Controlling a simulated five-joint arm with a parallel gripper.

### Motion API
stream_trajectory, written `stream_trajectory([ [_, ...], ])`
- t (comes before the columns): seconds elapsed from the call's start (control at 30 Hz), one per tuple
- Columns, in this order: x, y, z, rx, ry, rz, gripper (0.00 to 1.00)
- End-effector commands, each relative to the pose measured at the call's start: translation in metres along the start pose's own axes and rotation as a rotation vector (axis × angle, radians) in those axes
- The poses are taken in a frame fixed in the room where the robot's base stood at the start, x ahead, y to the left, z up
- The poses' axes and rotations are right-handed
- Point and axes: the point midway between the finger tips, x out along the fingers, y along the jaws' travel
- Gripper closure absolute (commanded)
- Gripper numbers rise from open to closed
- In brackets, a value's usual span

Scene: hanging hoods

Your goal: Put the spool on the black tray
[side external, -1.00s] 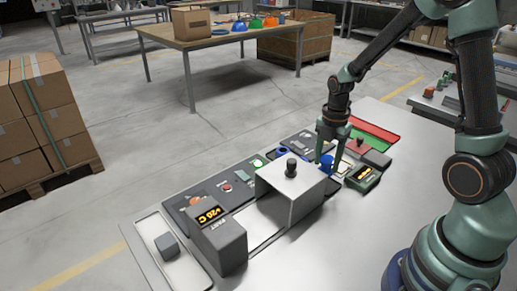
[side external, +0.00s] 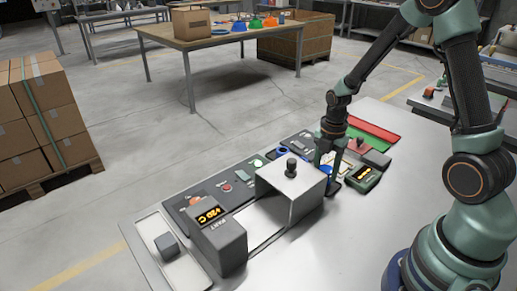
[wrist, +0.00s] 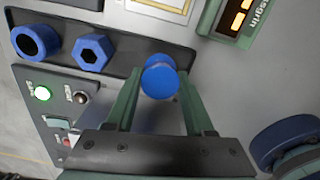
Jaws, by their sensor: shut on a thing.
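A blue spool (wrist: 160,80) sits between the fingertips of my gripper (wrist: 158,88) in the wrist view. My gripper is shut on it. In the side view my gripper (side external: 327,163) points down just beyond the hood, and its fingers largely hide the spool. A long dark tray with a blue ring and a blue hex nut on it, seemingly the black tray (wrist: 62,62), runs behind the spool in the wrist view. The spool overlaps its right end in the picture; I cannot tell whether they touch.
A grey hood (side external: 290,190) with a dark knob stands close beside my gripper. A dark control panel (wrist: 50,95) with a lit green button lies beside the tray. A green display box (side external: 363,178) and red and green plates (side external: 374,130) lie to the right. The front table surface is clear.

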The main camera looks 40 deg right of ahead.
Motion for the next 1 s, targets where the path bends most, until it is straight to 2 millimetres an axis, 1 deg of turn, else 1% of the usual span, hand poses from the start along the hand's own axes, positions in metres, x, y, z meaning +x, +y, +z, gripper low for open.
stream_trajectory([
  [0.53, 0.0098, 0.0002, 0.0001, 0.000, 0.000, 0.000, 1.00],
  [0.57, 0.0100, 0.0003, 0.0001, 0.000, 0.000, 0.000, 0.43],
  [0.6, 0.0097, 0.0003, 0.0002, 0.000, 0.000, 0.001, 0.27],
  [0.63, 0.0097, 0.0003, 0.0002, 0.000, 0.000, 0.001, 0.16],
  [0.67, 0.0097, 0.0003, 0.0002, 0.000, 0.000, 0.001, 0.12],
  [1.0, 0.0081, 0.0003, 0.0001, 0.000, 0.000, 0.001, 0.12],
])
